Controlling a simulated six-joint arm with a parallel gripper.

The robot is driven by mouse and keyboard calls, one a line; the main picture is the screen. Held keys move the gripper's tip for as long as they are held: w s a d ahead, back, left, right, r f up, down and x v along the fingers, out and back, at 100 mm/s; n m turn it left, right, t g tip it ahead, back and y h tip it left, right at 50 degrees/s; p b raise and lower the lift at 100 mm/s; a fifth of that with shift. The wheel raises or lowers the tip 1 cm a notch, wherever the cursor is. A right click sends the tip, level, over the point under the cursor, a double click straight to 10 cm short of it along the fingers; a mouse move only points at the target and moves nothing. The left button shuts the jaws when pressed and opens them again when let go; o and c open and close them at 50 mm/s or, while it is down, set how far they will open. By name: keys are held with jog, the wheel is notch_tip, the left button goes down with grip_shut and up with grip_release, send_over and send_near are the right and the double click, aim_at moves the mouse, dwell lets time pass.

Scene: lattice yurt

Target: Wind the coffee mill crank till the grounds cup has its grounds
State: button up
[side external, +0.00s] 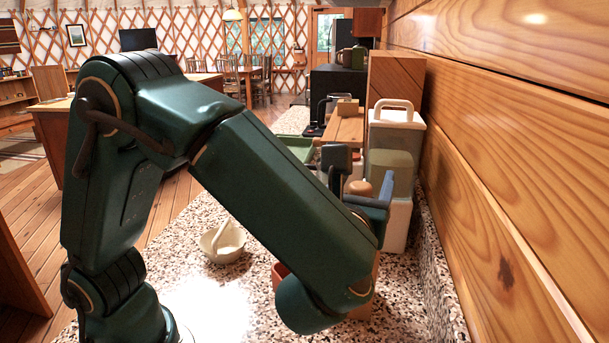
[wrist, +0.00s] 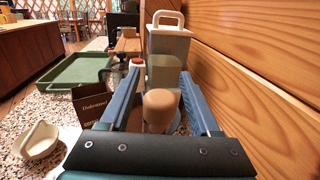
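The tan round crank knob (wrist: 161,106) stands between the two blue fingers of my gripper (wrist: 160,88) in the wrist view. The fingers are spread, with a gap visible beside the knob. In the side view my gripper (side external: 362,178) is at the mill, with the knob (side external: 360,187) between its fingers. A strip of wood, apparently the mill body (side external: 364,302), shows below; my arm and gripper hide most of the mill.
A cream bowl (side external: 222,243) with a handle-like piece stands left on the speckled counter. A brown lettered box (wrist: 94,111) is left of my gripper. A lidded canister (side external: 397,150) stands behind, a green tray (wrist: 78,72) further back. The plank wall (wrist: 260,90) closes the right side.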

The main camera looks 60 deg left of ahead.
grip_shut()
dwell(1.2)
